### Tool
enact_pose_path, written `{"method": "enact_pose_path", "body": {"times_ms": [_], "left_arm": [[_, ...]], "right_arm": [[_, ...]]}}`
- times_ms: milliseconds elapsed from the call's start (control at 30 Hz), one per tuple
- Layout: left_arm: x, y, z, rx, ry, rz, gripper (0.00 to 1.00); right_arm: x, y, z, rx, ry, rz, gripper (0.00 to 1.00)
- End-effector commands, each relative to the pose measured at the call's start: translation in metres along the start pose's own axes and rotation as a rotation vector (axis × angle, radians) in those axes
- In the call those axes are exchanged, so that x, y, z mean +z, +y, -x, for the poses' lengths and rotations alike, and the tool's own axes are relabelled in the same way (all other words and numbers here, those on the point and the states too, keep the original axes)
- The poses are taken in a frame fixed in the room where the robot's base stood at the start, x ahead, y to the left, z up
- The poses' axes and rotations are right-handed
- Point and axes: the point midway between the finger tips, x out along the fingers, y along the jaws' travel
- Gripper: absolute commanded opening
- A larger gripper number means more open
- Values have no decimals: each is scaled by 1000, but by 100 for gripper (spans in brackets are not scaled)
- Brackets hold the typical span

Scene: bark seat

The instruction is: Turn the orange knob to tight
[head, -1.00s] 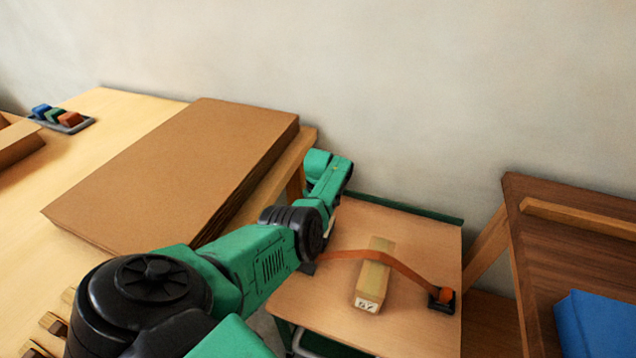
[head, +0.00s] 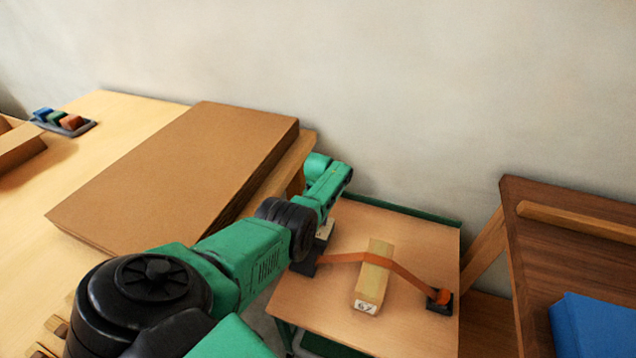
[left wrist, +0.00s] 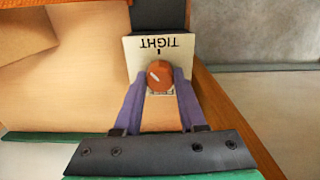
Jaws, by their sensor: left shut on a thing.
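The orange knob (left wrist: 160,76) shows in the left wrist view on a cream plate (left wrist: 137,52) marked TIGHT, which reads upside down there. My left gripper (left wrist: 160,80) has its two purple fingers on either side of the knob and is shut on it. A pale mark on the knob's face points slantwise, and a short black tick is under the word. In the head view my left arm hides the knob and fingers; the plate's edge (head: 326,230) shows beside the wrist, above a dark base (head: 305,264). My right gripper is not in view.
An orange strap (head: 400,272) runs from the dark base over a wooden block (head: 373,283) to a dark anchor (head: 440,302) on the small table (head: 420,245). A stack of brown sheets (head: 180,170) lies left. A dark wooden surface (head: 560,250) with a blue object (head: 595,325) stands right.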

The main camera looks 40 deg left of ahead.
Motion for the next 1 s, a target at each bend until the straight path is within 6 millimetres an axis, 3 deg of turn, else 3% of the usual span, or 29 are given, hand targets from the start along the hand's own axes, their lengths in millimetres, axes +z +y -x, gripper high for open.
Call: {"method": "enact_pose_path", "body": {"times_ms": [600, 1000], "left_arm": [[-1, 0, 1, -2, 4, -528, 0], [-1, 0, 1, -1, 4, -669, 0]], "right_arm": [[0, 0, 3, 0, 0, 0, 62], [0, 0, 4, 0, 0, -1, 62]]}}
